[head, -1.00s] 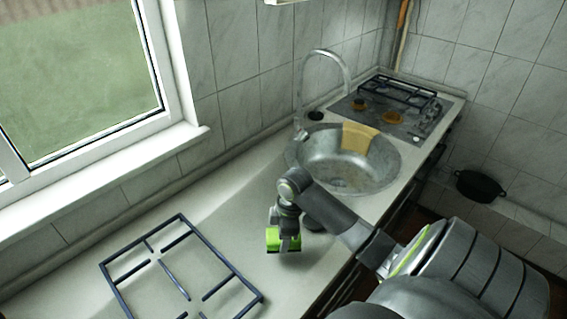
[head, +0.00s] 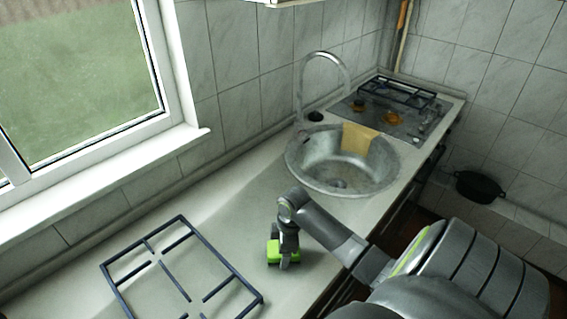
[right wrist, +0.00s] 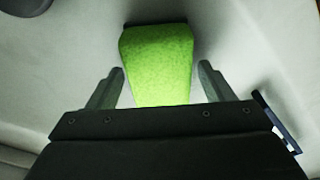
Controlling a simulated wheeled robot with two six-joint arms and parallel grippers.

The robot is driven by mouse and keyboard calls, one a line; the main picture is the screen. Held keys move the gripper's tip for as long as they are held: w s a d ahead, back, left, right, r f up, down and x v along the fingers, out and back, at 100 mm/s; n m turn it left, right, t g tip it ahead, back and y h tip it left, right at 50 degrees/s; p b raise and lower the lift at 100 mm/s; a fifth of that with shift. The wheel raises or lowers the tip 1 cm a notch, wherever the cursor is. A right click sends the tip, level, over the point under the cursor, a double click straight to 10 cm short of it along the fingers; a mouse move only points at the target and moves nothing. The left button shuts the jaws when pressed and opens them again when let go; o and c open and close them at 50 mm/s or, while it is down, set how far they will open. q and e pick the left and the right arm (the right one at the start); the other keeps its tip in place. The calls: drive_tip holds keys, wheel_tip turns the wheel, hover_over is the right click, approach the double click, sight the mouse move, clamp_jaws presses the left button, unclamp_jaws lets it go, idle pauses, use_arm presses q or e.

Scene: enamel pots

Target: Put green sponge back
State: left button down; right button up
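The green sponge (head: 274,251) is at the worktop surface (head: 232,222), between the sink and the loose grate. My right gripper (head: 284,264) points down over it and partly hides it in the head view. In the right wrist view the sponge (right wrist: 158,65) lies between the two fingers of my right gripper (right wrist: 161,70). Narrow gaps show between the fingers and the sponge's sides, so the gripper looks open around it. My left gripper is not in view.
A round metal sink (head: 312,172) with a yellow cloth (head: 360,139) over its far rim is behind the sponge. A dark grate (head: 227,265) lies on the worktop to the left. A hob (head: 408,117) is at the far end. A black pan (head: 480,186) is at the right.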

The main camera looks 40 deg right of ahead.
wheel_tip(320, 180, up, 12)
drive_tip(key=s+d+b, duration=0.1)
drive_tip(key=shift+d+b, duration=0.15)
drive_tip(key=shift+b, duration=0.2)
idle(0.4)
idle(0.5)
